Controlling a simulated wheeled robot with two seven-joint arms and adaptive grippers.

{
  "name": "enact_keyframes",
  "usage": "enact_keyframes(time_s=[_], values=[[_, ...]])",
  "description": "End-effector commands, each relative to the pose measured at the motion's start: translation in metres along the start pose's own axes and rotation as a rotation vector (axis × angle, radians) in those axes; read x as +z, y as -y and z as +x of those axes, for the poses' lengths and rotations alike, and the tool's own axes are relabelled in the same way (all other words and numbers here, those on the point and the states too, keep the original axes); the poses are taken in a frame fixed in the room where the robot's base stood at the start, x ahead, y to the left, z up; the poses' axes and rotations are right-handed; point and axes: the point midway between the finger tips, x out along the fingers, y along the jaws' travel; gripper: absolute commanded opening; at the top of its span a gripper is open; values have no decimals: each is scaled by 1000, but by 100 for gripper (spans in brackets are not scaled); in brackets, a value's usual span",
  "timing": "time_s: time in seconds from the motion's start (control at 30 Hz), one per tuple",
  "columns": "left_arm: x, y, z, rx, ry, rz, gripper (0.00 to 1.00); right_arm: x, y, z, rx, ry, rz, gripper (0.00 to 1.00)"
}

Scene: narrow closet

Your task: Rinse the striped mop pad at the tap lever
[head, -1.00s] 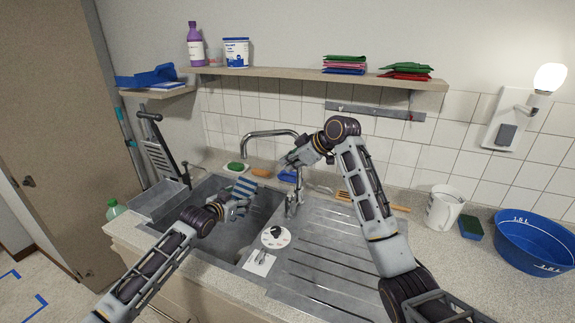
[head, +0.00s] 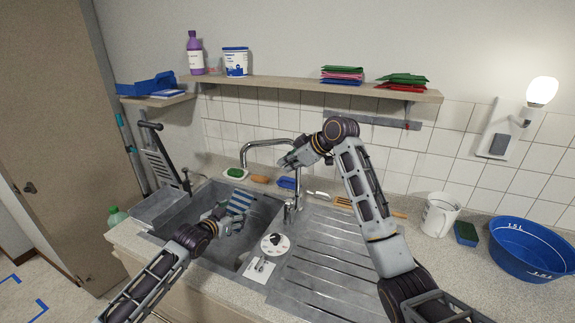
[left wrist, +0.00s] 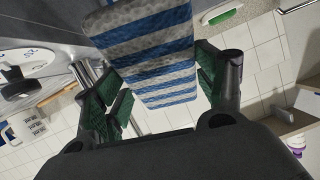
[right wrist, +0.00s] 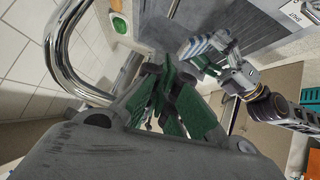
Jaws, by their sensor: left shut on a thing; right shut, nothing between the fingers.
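The blue-and-white striped mop pad (head: 239,201) hangs over the sink basin (head: 255,225). My left gripper (head: 226,220) is shut on it. In the left wrist view the pad (left wrist: 150,48) shows between the green-padded fingers, extending beyond them. The chrome tap (head: 291,209) stands at the sink's right side, with its spout (head: 262,142) arching over the back of the basin. My right gripper (head: 287,164) is shut and empty, beside the upper tap. In the right wrist view its fingers (right wrist: 170,105) are together, near the curved tap pipe (right wrist: 65,50). I cannot clearly make out the lever.
The ribbed drainer (head: 325,255) is clear. A green brush (head: 235,174) lies behind the sink. A shelf (head: 310,86) runs above.

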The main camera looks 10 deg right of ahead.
Motion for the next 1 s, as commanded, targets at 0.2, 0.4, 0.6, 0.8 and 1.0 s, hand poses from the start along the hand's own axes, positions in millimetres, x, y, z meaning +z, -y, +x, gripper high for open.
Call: enact_keyframes(time_s=[0.2, 0.4, 0.6, 0.8, 1.0], values=[[2, -1, -11, 0, 0, 1, 43, -8, -2, -7, 0, 0, 0, 0], [4, -3, -20, 0, -1, 1, 43, -13, -4, -12, 0, 0, 0, 0], [7, -4, -29, 0, -1, 0, 43, -18, -5, -17, 0, 0, 0, 0], [10, -5, -38, -1, -1, 1, 43, -23, -6, -21, 0, 0, 0, 0], [12, -6, -40, 0, -2, 1, 43, -24, -7, -22, 0, 0, 0, 0]])
